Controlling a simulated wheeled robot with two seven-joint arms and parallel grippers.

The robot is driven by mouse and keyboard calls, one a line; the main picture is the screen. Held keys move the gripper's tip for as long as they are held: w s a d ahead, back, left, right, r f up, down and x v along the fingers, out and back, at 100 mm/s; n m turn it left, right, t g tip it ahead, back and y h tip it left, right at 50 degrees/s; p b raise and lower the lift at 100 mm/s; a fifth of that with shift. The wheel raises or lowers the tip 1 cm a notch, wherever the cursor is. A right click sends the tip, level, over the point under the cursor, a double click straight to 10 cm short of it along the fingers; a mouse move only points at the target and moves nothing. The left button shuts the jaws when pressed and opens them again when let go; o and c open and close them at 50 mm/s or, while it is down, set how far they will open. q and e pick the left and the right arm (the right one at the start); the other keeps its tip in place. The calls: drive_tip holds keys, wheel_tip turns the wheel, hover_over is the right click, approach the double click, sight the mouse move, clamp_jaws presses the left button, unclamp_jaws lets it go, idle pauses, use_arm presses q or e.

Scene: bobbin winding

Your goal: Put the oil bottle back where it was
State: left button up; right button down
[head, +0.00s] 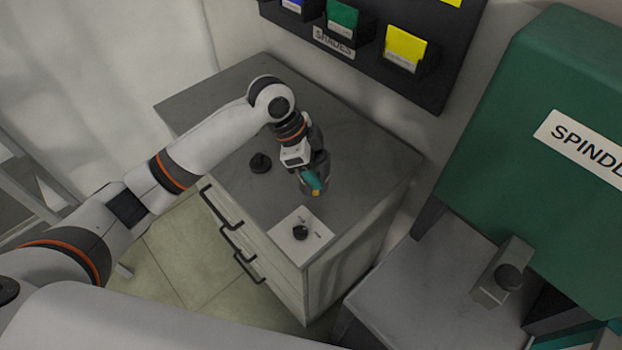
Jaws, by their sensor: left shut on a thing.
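My left gripper (312,172) is over the grey top of a drawer cabinet (215,105). It is shut on a small teal thing with an orange-yellow end, which looks like the oil bottle (312,181). The bottle is tilted, its orange end toward the front. The gripper hides part of it. I cannot tell whether it touches the cabinet top. My right gripper is not in view.
A white plate (284,226) with a black knob (301,232) lies at the cabinet's front corner. A black knob-like thing (260,162) stands left of the gripper. A green spindle machine (540,110) is at the right. Shade bins (404,48) hang behind.

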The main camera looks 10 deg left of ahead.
use_arm(q)
wheel_tip(320, 180, down, 5)
drive_tip(key=shift+f+p, duration=0.15)
drive_tip(key=shift+p, duration=0.35)
drive_tip(key=shift+f, duration=0.1)
drive_tip(key=shift+f, duration=0.1)
drive_tip(key=o, duration=1.4)
drive_tip(key=b+v, duration=0.2)
drive_tip(key=v, duration=1)
drive_tip(key=shift+s, duration=0.15)
